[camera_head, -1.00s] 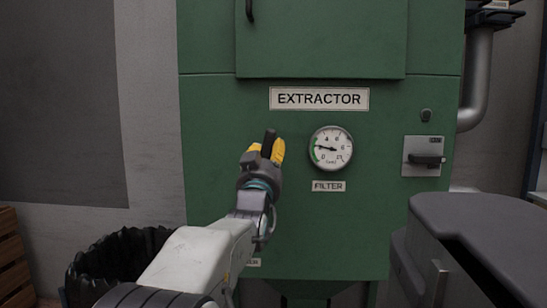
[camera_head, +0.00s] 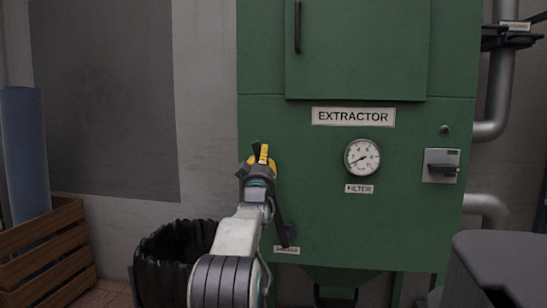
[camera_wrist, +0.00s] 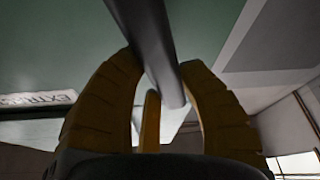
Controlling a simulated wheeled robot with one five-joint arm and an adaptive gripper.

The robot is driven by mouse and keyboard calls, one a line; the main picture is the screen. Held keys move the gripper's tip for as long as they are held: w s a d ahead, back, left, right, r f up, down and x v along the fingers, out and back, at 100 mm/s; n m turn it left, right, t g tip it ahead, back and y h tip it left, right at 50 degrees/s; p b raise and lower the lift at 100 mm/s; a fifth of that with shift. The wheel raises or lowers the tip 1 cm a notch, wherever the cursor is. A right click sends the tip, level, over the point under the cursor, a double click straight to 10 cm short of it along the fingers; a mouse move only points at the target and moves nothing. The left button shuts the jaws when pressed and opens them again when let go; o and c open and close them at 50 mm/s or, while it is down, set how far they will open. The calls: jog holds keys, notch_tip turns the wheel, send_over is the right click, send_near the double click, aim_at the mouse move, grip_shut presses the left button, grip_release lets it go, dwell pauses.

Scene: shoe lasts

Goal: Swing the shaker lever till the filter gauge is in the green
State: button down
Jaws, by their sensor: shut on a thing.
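The green extractor cabinet (camera_head: 400,215) fills the middle of the head view. The round white filter gauge (camera_head: 362,158) is on its front above a FILTER label. Its needle points lower left, appearing to lie over the green arc, though the dial is small. The dark shaker lever (camera_head: 280,218) rises from a pivot low on the cabinet and leans left. My gripper (camera_head: 260,154) is shut on its upper end, near the cabinet's left edge. In the wrist view, the yellow fingers close around the dark lever bar (camera_wrist: 150,40). My arm hides part of the lever.
A bin with a black liner (camera_head: 170,262) stands left of my arm, with a wooden crate (camera_head: 45,250) further left. A dark grey surface (camera_head: 505,255) is close on the right. A switch box (camera_head: 440,166) is right of the gauge.

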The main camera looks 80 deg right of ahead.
jog(key=shift+w+f+n, duration=0.1)
jog(key=shift+w+n, duration=0.3)
jog(key=shift+w, duration=0.15)
jog(key=shift+a, duration=0.1)
jog(key=c, duration=0.7)
grip_release()
jog(key=shift+w, duration=0.2)
jog(key=shift+c, duration=0.2)
jog(key=shift+s+f, duration=0.1)
jog(key=shift+s+a+f, duration=0.1)
jog(key=shift+a+f, duration=0.1)
jog(key=shift+a, duration=0.3)
jog(key=v, duration=1)
jog(key=shift+a, duration=0.35)
jog(key=shift+s+f, duration=0.1)
